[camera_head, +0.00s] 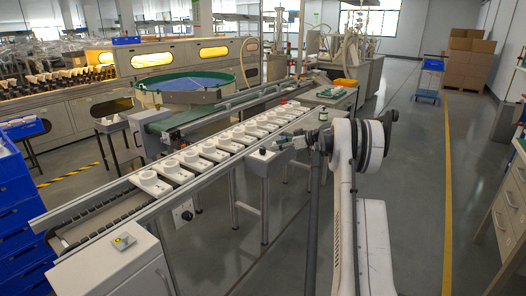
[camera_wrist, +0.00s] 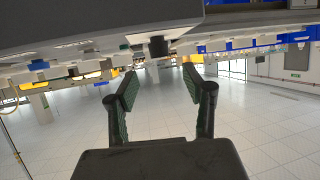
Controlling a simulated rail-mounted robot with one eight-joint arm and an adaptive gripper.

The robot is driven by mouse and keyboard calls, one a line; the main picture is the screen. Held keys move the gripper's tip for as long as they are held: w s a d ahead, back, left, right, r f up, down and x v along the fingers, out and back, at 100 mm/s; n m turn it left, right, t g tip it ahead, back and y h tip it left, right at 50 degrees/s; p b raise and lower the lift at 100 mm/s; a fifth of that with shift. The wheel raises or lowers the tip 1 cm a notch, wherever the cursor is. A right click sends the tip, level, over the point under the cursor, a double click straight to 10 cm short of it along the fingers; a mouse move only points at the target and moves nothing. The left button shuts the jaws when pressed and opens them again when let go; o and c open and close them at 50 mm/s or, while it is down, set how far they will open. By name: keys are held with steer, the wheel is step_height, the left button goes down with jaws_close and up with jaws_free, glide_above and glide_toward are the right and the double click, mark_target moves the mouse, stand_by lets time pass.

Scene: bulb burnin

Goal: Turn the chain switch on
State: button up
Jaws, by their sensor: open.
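A small box with a black knob (camera_head: 263,150) stands on a post at the near side of the chain conveyor (camera_head: 215,150). No label on it can be read. My gripper (camera_head: 286,143) is just to its right, apart from it, and small in the head view. In the wrist view, which looks upside down, my gripper (camera_wrist: 158,85) has its two green-padded fingers spread with nothing between them. A dark knob (camera_wrist: 158,46) shows beyond the fingertips, roughly centred between them. Its setting cannot be told.
A white cabinet with a yellow control (camera_head: 122,241) stands at the conveyor's near end. A plate with a dark knob (camera_head: 187,215) sits below the conveyor's side. White fixtures line the chain. Blue bins (camera_head: 18,200) are stacked at left.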

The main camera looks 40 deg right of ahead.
mark_target(263, 148)
steer(key=b+x, duration=0.1)
steer(key=x, duration=0.7)
steer(key=shift+w, duration=0.15)
steer(key=shift+c, duration=0.3)
jaws_close()
